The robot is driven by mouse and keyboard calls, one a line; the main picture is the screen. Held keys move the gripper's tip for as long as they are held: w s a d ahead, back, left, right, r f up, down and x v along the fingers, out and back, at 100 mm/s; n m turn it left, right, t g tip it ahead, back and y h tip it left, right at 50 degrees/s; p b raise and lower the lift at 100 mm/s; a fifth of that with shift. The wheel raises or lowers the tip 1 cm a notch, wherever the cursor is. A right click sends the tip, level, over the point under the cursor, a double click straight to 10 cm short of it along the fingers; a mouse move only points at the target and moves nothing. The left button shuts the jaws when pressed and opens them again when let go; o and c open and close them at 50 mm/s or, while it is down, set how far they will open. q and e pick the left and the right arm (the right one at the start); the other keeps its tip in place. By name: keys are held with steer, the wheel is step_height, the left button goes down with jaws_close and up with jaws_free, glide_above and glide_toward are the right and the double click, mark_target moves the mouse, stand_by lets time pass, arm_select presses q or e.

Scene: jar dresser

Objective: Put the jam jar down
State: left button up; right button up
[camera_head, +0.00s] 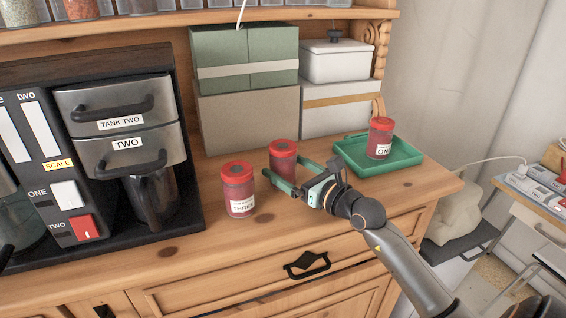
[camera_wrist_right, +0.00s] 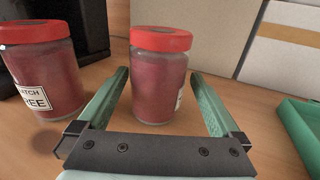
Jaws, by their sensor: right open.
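A red jam jar with a red lid (camera_head: 283,158) stands upright on the wooden dresser top. My right gripper (camera_head: 284,168) is open, with one green finger on each side of this jar. In the right wrist view the jar (camera_wrist_right: 159,80) stands between the fingers, with a gap visible on both sides; its label is mostly turned away. A second jar, labelled THREE (camera_head: 238,192), stands just left of the gripper, outside the fingers. A third jar, labelled ONE (camera_head: 380,140), stands in a green tray (camera_head: 408,158) on the right.
A coffee machine (camera_head: 120,135) with a dark pot fills the left of the dresser. Green, beige and white boxes (camera_head: 247,120) stand behind the jars. The dresser top (camera_head: 215,235) is clear in front of the jars.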

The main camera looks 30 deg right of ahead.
steer(key=w, duration=0.2)
steer(key=w+a, duration=0.1)
steer(key=w, duration=0.1)
steer(key=shift+w+r+p, duration=0.1)
steer(key=shift+p, duration=0.3)
jaws_close()
steer(key=shift+r, duration=0.1)
stand_by(0.4)
